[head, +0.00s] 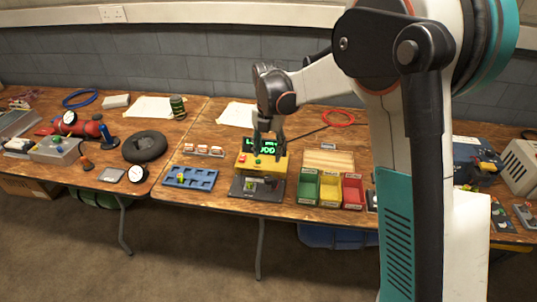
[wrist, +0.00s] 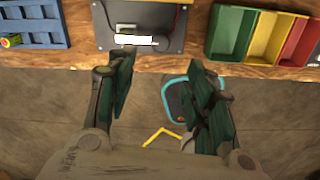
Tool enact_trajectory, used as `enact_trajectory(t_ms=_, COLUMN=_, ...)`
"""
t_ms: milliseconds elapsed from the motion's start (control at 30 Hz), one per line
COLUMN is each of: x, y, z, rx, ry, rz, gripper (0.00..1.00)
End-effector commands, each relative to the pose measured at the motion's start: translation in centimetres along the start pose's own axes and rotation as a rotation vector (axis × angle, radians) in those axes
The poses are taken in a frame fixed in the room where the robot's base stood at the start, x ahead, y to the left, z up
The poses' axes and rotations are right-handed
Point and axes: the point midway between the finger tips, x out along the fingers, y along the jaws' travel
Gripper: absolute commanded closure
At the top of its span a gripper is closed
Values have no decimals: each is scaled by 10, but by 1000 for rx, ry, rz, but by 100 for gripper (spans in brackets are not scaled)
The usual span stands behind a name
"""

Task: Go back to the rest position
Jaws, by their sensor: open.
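My gripper (head: 267,138) is above the yellow charger unit with the green display (head: 262,160) in the head view, partly in front of it. In the wrist view my gripper (wrist: 162,92) has its two dark green fingers spread wide with nothing between them. Below them are the table's front edge and the floor. The charger's dark base plate (wrist: 108,40) lies just beyond the fingers, with a white label or cell and a metal part on it. I cannot tell exactly what sits in the charger in the head view.
A blue tray (head: 203,184) with a small green-and-yellow cell stands left of the charger. Green, yellow and red bins (head: 329,190) stand right. A black ring (head: 144,146), gauges and a red cylinder fill the left table.

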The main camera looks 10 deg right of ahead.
Motion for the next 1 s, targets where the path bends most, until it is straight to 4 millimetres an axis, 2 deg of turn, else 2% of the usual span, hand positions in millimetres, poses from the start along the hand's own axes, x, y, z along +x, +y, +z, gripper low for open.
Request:
enact_trajectory(t_ms=400, x=-1, y=0, z=0, rx=4, ry=-1, rz=1, gripper=52)
enact_trajectory(t_ms=533, x=-12, y=-7, z=-4, rx=72, ry=-13, rz=10, gripper=52)
enact_trajectory(t_ms=667, x=-38, y=-24, z=-15, rx=252, ry=-43, rz=40, gripper=52)
enact_trajectory(t_ms=800, x=-69, y=-48, z=-33, rx=509, ry=-78, rz=92, gripper=52)
enact_trajectory(t_ms=1000, x=-105, y=-84, z=-62, rx=880, ry=-111, rz=183, gripper=52)
